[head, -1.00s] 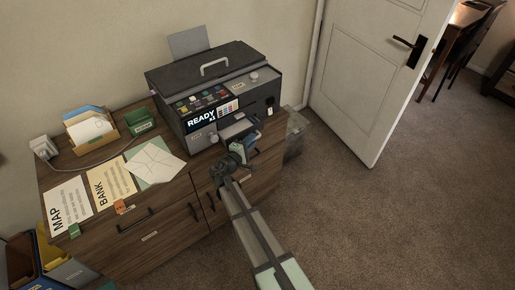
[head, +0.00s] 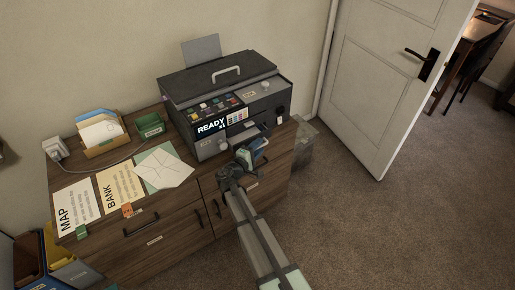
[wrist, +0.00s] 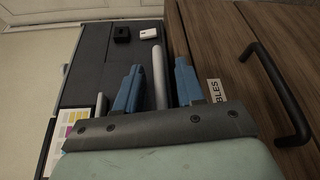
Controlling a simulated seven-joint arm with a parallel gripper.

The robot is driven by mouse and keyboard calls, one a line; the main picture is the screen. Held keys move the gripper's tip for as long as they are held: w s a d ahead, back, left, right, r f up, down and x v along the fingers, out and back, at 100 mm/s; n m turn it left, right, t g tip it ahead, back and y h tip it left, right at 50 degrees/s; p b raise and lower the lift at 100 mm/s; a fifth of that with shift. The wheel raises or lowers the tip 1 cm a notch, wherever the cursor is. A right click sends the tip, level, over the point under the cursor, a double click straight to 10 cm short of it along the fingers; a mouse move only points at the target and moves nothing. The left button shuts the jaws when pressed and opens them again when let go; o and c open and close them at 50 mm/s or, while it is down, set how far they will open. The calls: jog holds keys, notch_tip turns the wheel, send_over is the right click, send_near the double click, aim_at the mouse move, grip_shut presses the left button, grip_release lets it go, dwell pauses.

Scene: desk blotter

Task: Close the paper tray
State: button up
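The dark grey printer (head: 222,92) stands on a wooden cabinet (head: 140,225). A dark tray part (head: 250,133) sticks out low on the printer's front, and my gripper partly hides it. My gripper (head: 252,153) is right in front of this part. In the wrist view its two blue fingers (wrist: 158,84) are spread apart. A pale grey bar (wrist: 158,72) lies between them, with gaps on both sides. It seems to belong to the printer's front, but I cannot tell if it is the tray's edge. No finger clearly touches it.
Below are cabinet drawers with a dark handle (wrist: 275,92) close to my gripper. Papers (head: 120,187), an envelope (head: 163,170) and a small green box (head: 150,125) lie left of the printer. A grey bin (head: 303,145) stands at the right. The carpet beyond is clear.

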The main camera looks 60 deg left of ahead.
jog(key=shift+s, duration=0.1)
jog(key=v, duration=1.3)
jog(key=shift+s+d, duration=0.2)
jog(key=shift+s, duration=0.1)
jog(key=shift+c, duration=0.3)
